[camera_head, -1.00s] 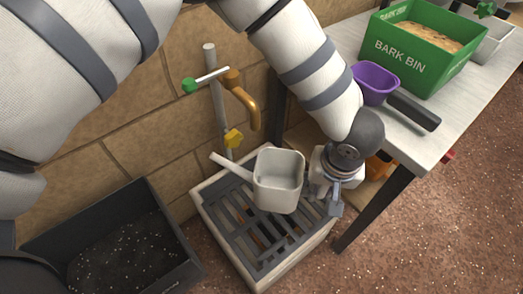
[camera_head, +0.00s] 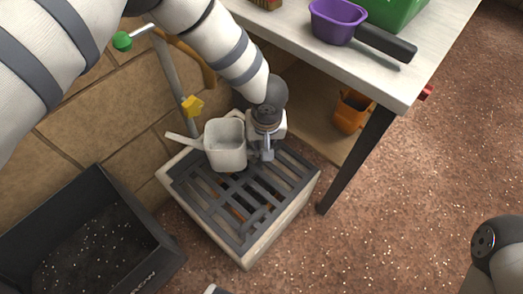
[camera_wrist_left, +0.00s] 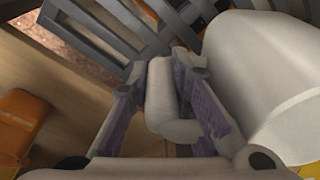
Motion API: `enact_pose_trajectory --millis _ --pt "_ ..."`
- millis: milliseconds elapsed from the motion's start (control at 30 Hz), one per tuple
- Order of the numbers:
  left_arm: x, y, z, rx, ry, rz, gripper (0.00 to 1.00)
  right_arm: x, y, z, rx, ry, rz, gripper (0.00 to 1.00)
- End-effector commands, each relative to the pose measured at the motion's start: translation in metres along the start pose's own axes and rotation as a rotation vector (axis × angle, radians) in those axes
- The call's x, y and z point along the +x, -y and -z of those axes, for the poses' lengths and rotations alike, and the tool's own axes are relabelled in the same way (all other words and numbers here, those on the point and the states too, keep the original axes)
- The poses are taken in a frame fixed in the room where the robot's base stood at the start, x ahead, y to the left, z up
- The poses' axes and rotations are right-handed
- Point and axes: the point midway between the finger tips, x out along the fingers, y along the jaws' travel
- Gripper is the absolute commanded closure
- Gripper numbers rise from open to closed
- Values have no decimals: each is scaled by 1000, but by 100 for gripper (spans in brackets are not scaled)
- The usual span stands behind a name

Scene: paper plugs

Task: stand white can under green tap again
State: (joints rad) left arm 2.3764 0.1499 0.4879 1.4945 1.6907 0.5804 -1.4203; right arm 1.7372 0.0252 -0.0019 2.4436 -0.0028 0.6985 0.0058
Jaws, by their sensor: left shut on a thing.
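The white can (camera_head: 226,147), with its spout to the left, is upright over the back part of the grated drain stand (camera_head: 245,258). I cannot tell whether its base touches the grate. My left gripper (camera_head: 254,138) is shut on the can's handle. The left wrist view shows its fingers (camera_wrist_left: 165,75) around the handle (camera_wrist_left: 161,98), beside the can's body (camera_wrist_left: 262,75). The green tap knob (camera_head: 122,40) is at the upper left. Its brown spout (camera_head: 207,72) is partly hidden by my arm, above and behind the can.
A yellow knob (camera_head: 193,105) is on the pipe just behind the can. A black bin (camera_head: 165,262) stands left of the drain. A table (camera_head: 400,82) with a purple scoop (camera_head: 335,25) is at upper right. An orange container (camera_head: 352,111) is beneath it.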

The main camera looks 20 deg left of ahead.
Motion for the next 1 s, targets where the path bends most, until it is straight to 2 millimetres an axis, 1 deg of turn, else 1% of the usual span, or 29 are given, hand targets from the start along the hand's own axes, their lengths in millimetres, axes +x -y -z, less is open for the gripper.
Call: enact_pose_trajectory --millis 33,100,167,200,400,533,567,600,633,900,967,1000 --pt "12 6 3 -3 1 4 100 4 0 1 -1 6 0 60" --pt "30 6 0 1 3 4 100 8 1 3 -1 12 0 60" --pt "40 5 -1 1 2 3 100 10 1 4 -2 16 0 60" --pt "43 5 -1 0 1 2 100 11 1 4 -2 16 0 60" --pt "40 5 0 -1 -1 0 100 10 1 3 -2 15 0 60" --pt "45 5 -1 -1 1 1 100 12 1 4 -2 19 0 60" --pt "44 5 -2 -1 1 1 77 12 1 4 -2 18 0 60" --pt "44 5 -1 -1 0 0 68 12 1 4 -2 18 0 60" --pt "44 5 -1 -1 0 0 62 11 1 4 -2 18 0 60" --pt "43 4 -1 -1 0 0 62 11 1 4 -2 17 0 60" --pt "38 4 0 0 -2 0 62 8 1 3 -2 13 0 60" --pt "33 4 0 -1 -3 -1 62 7 1 2 -2 11 0 60"
